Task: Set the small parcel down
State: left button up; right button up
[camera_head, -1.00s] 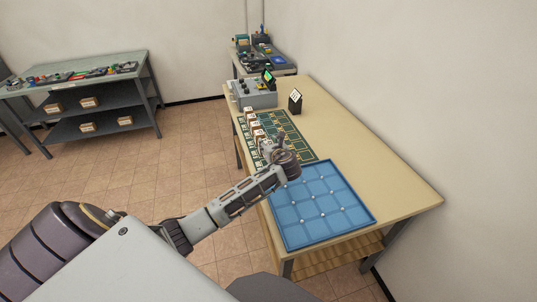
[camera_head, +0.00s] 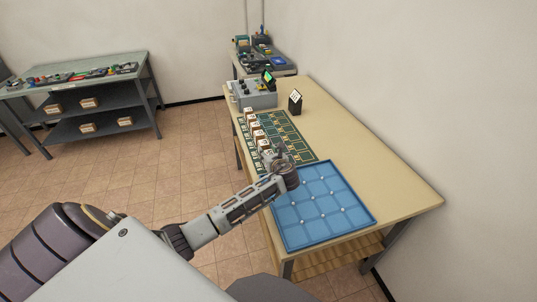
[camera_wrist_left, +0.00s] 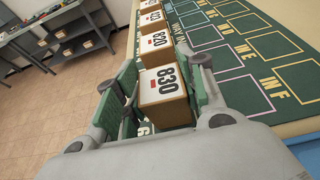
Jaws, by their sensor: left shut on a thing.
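My left gripper (camera_head: 275,154) is at the near left edge of the green mat (camera_head: 293,137) on the table. In the left wrist view my left gripper (camera_wrist_left: 160,95) is shut on a small brown parcel (camera_wrist_left: 163,103) with a white label reading 830. More labelled parcels, such as one reading 820 (camera_wrist_left: 157,53), stand in a row beyond it along the mat's edge. In the head view the parcels (camera_head: 254,129) also show in this row, and my gripper mostly hides the held one. Whether the held parcel touches the mat is unclear. My right gripper is not in view.
A blue tray (camera_head: 316,238) with a grid lies on the near part of the wooden table (camera_head: 394,202). A grey box with a small screen (camera_head: 252,97) and a black sign (camera_head: 295,102) stand farther back. Shelving (camera_head: 95,108) stands at the left wall.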

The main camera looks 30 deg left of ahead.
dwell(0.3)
pick_arm(q)
jog(key=o, duration=1.1)
jog(key=shift+f, duration=0.1)
jog(key=shift+c, duration=0.2)
jog(key=v, duration=1.2)
